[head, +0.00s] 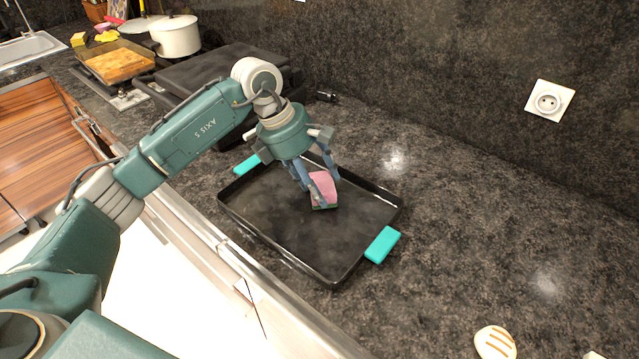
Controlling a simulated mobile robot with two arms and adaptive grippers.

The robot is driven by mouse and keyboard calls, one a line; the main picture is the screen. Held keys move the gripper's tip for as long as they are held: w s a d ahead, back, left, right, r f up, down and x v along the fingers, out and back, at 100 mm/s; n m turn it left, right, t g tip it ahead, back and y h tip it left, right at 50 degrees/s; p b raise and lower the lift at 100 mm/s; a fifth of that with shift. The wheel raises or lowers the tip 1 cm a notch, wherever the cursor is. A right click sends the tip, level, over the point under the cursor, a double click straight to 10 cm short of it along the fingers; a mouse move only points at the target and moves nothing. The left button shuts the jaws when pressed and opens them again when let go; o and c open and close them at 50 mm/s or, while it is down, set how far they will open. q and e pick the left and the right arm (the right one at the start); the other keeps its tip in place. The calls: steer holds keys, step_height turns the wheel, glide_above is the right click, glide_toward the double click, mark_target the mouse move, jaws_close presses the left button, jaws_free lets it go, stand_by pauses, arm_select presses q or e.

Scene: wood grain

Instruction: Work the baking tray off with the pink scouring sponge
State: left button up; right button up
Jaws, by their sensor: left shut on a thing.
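The baking tray (275,236) is dark, rectangular and low-walled, with a turquoise grip at each end. It lies on the dark stone counter near its front edge, with greyish smudges on its floor. The pink scouring sponge (322,188) has a green underside and is over the middle of the tray, at or just above its floor. My left gripper (317,190) comes down from above and is shut on the sponge, its fingers hiding part of it. My right gripper is not in view.
A black appliance (215,75) stands behind the tray, close to my left arm. A bread roll (495,343) lies at the lower right.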

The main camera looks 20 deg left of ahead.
arm_select(q)
steer(key=shift+w+r+p, duration=0.25)
steer(key=shift+r+p, duration=0.05)
steer(key=shift+r, duration=0.3)
steer(key=shift+w+r+p, duration=0.25)
steer(key=shift+r+p, duration=0.05)
steer(key=shift+r, duration=0.3)
steer(key=shift+s+r+p, duration=0.25)
steer(key=shift+r+p, duration=0.1)
steer(key=shift+r, duration=0.25)
steer(key=shift+s+r+p, duration=0.25)
steer(key=shift+r+p, duration=0.05)
steer(key=shift+r, duration=0.7)
steer(key=shift+w+r+p, duration=0.2)
steer(key=shift+r+p, duration=0.4)
steer(key=shift+p, duration=0.05)
steer(key=shift+s+r+p, duration=0.1)
steer(key=shift+r+p, duration=0.2)
steer(key=shift+r, duration=0.4)
